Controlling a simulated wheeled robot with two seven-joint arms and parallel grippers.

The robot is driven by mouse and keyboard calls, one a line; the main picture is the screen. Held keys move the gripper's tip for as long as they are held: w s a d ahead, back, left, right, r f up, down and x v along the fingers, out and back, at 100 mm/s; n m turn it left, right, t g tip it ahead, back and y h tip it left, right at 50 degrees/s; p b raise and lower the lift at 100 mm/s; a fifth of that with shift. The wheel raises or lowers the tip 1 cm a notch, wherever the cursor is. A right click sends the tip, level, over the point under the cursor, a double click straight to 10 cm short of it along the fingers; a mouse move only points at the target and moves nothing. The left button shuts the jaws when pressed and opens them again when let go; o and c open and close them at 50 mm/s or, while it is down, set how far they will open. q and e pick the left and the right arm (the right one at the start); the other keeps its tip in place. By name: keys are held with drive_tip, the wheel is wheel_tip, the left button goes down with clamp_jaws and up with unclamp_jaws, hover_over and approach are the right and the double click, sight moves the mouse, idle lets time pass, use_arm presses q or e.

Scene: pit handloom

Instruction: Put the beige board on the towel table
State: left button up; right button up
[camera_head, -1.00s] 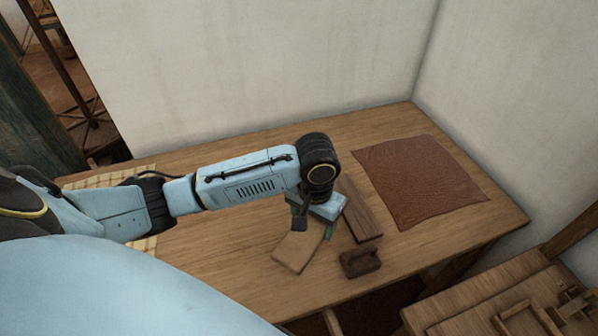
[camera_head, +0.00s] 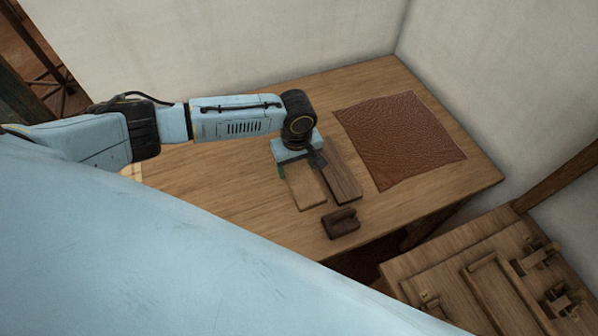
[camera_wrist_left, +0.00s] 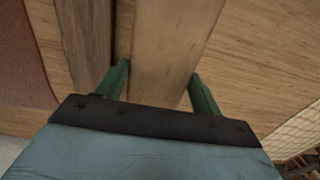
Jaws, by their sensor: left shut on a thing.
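The beige board (camera_head: 307,191) is a flat pale wooden piece over the wooden table, just left of a dark board. My left gripper (camera_head: 298,172) reaches down from above and is shut on the beige board near its far end. In the left wrist view the green fingers (camera_wrist_left: 158,88) stand on both sides of the beige board (camera_wrist_left: 170,45). Whether the board touches the tabletop is hard to tell. A checked cloth (camera_head: 131,171) shows at the table's left end, mostly hidden by my arm and body. My right gripper is out of view.
The dark board (camera_head: 342,178) lies close beside the beige one. A small dark brown block (camera_head: 341,223) sits near the front edge. A brown leather-like sheet (camera_head: 400,140) covers the right part. A lower wooden bench (camera_head: 450,262) with fittings stands front right. Walls close the back.

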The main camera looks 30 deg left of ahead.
sight(297, 177)
use_arm(q)
wheel_tip(297, 177, down, 2)
drive_tip(key=shift+f+b, duration=0.45)
drive_tip(key=shift+f, duration=1.25)
drive_tip(key=shift+f, duration=0.15)
drive_tip(key=o, duration=1.1)
wheel_tip(297, 177, up, 12)
drive_tip(key=shift+r+p, duration=0.2)
drive_tip(key=shift+p, duration=0.75)
